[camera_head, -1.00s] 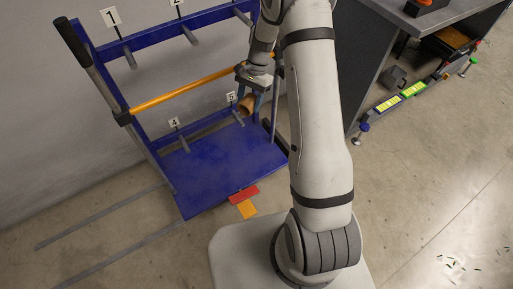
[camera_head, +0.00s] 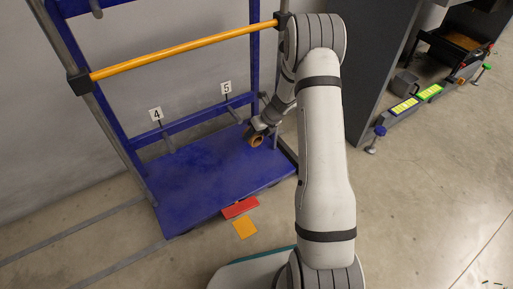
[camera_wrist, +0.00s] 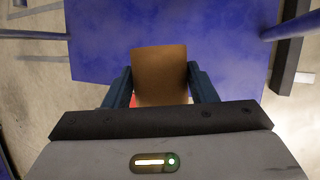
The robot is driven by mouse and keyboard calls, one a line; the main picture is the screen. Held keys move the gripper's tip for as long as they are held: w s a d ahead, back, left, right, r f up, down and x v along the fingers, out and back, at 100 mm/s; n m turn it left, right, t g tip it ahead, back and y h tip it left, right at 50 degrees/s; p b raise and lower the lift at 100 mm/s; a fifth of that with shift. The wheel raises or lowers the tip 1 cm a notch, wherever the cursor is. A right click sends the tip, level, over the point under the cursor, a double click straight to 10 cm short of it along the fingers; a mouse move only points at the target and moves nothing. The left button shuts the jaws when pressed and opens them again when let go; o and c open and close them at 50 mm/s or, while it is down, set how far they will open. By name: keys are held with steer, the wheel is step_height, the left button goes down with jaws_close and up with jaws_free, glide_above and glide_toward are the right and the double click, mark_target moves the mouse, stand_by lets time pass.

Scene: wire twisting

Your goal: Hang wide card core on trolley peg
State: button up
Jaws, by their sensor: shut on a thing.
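The brown card core (camera_head: 256,140) is in my gripper (camera_head: 263,134), over the right part of the trolley's blue base in the head view. In the wrist view the core (camera_wrist: 160,75) sits between the two dark fingers of my gripper (camera_wrist: 160,88), which are shut on it. The blue trolley (camera_head: 195,185) has a lower rail with pegs under label 4 (camera_head: 156,114) and label 5 (camera_head: 226,87). Peg 5 (camera_head: 234,114) is just left of and behind the core, and the core is apart from it. Peg 4 (camera_head: 169,145) is further left. Both pegs look empty.
An orange bar (camera_head: 185,53) crosses the trolley above the lower pegs. A red piece (camera_head: 240,208) and an orange piece (camera_head: 244,229) lie by the front of the base. A dark bench (camera_head: 365,70) stands to the right.

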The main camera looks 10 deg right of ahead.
steer(key=shift+w+d+f+m+t+b, duration=0.1)
steer(key=shift+d+f+m+t+b, duration=0.1)
steer(key=shift+f+m, duration=0.25)
steer(key=shift+w+d+f+m+t+b, duration=0.15)
steer(key=shift+f+m, duration=0.1)
steer(key=shift+f, duration=0.3)
steer(key=shift+s, duration=0.1)
steer(key=shift+r+p, duration=0.15)
steer(key=shift+p, duration=0.25)
steer(key=shift+w+a+p, duration=0.3)
steer(key=shift+w+p, duration=0.25)
steer(key=shift+w, duration=0.1)
steer(key=shift+w+a+p, duration=0.25)
steer(key=shift+w+p, duration=0.2)
steer(key=shift+w, duration=0.25)
steer(key=shift+w+a+p, duration=0.2)
steer(key=shift+w+p, duration=0.3)
steer(key=shift+w, duration=0.25)
steer(key=shift+w+a+p, duration=0.25)
steer(key=shift+w+p, duration=0.2)
steer(key=shift+w, duration=0.25)
steer(key=shift+p, duration=0.7)
